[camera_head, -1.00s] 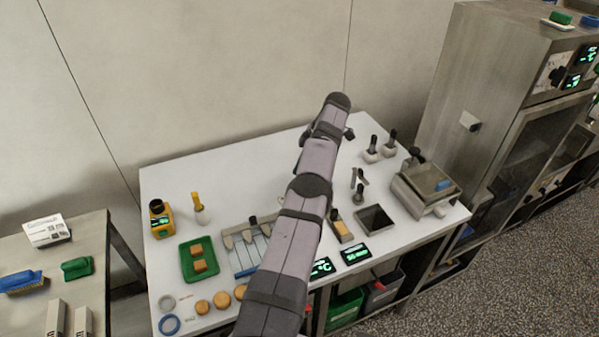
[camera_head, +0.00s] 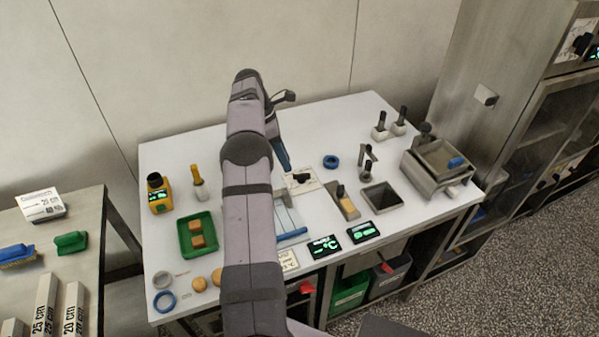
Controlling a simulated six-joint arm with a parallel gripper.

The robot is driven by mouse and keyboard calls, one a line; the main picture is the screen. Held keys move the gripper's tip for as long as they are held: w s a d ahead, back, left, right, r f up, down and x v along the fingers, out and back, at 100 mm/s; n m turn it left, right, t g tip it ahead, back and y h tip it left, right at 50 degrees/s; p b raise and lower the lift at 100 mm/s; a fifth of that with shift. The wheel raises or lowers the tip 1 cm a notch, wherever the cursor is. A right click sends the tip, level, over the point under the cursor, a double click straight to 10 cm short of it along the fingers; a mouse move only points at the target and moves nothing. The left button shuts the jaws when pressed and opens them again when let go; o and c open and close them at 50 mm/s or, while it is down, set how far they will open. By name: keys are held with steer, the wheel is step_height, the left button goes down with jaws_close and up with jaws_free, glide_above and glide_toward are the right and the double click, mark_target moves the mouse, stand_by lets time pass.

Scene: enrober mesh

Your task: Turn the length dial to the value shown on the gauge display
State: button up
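A white panel with a black knob (camera_head: 301,180), which looks like the length dial, lies on the white table just right of my arm. Its markings are too small to read. An orange device with a small green display (camera_head: 157,196) stands at the left of the table; it may be the gauge, but its value is not legible. My arm stretches up the middle of the view, and its far end is above the back of the table, left of the knob. Nothing visibly touches the knob.
Two black displays (camera_head: 324,247) (camera_head: 363,231) with green figures sit at the front edge. A green tray (camera_head: 198,239) with orange blocks is left of my arm. A blue ring (camera_head: 331,161), a dark square bin (camera_head: 381,198) and a metal machine (camera_head: 438,166) are to the right.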

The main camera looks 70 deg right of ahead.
mark_target(301, 174)
steer(key=shift+s+d+r+m+h, duration=0.1)
steer(key=shift+s+d+m+h, duration=0.15)
steer(key=shift+d+m, duration=0.25)
steer(key=shift+s+d+r+m+h, duration=0.1)
steer(key=shift+s+d+m+h, duration=0.15)
steer(key=shift+d+m, duration=0.25)
steer(key=shift+p+x, duration=1.15)
steer(key=shift+x, duration=2.5)
steer(key=shift+s, duration=0.1)
jaws_close()
